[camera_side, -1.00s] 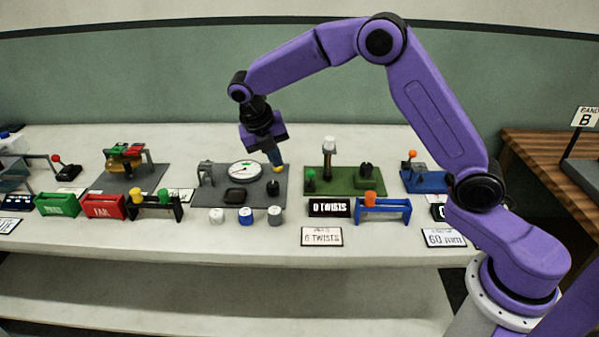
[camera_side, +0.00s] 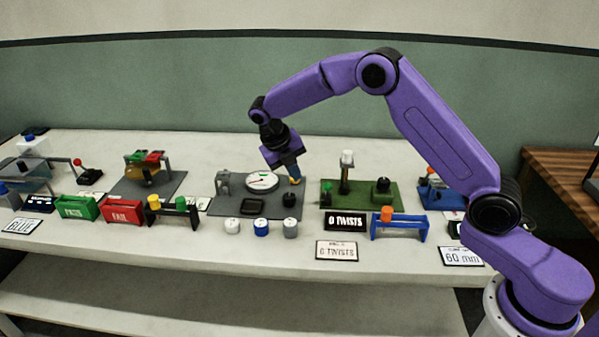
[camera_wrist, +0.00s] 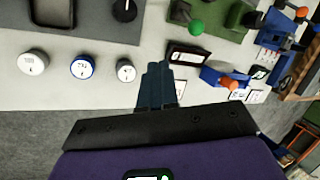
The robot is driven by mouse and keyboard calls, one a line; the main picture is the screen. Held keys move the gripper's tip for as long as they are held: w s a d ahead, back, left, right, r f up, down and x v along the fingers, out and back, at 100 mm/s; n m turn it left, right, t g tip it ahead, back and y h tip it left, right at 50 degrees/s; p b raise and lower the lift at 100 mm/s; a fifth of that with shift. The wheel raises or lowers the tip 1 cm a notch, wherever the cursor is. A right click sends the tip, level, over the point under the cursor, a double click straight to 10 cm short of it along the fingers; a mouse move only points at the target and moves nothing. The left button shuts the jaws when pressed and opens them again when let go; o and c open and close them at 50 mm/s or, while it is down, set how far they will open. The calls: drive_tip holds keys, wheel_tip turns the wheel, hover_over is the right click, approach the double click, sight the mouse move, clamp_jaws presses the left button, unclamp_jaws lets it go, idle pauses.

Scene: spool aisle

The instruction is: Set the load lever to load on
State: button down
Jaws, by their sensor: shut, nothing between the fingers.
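A grey plate (camera_side: 225,207) carries a round dial (camera_side: 262,181), a grey bracket and a black knob (camera_side: 289,198). A small yellow part (camera_side: 297,181) shows at the plate's right edge, right at my fingertips. I cannot tell if it is the load lever's knob or part of a finger. My gripper (camera_side: 295,175) points down there, shut and empty. In the wrist view its blue-grey fingers (camera_wrist: 158,68) are together, right of the black knob (camera_wrist: 124,9), and hide what lies under them. No marking for load on is readable.
White, blue and grey canisters (camera_side: 261,228) stand in front of the plate. To the right are a green plate (camera_side: 400,196) with a post, a "0 TWISTS" display (camera_side: 345,221) and a blue rack (camera_side: 398,233). Green and red bins (camera_side: 122,211) stand left.

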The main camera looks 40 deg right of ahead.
sight(327, 191)
drive_tip(key=s+d+f, duration=0.1)
drive_tip(key=d+f, duration=0.6)
idle(0.3)
drive_tip(key=shift+w+d+r, duration=0.3)
drive_tip(key=shift+w+d, duration=0.1)
drive_tip(key=shift+d, duration=0.05)
idle(0.5)
drive_tip(key=w+d, duration=0.2)
drive_tip(key=shift+w+d+r, duration=0.4)
drive_tip(key=shift+r, duration=0.15)
drive_tip(key=shift+r, duration=0.65)
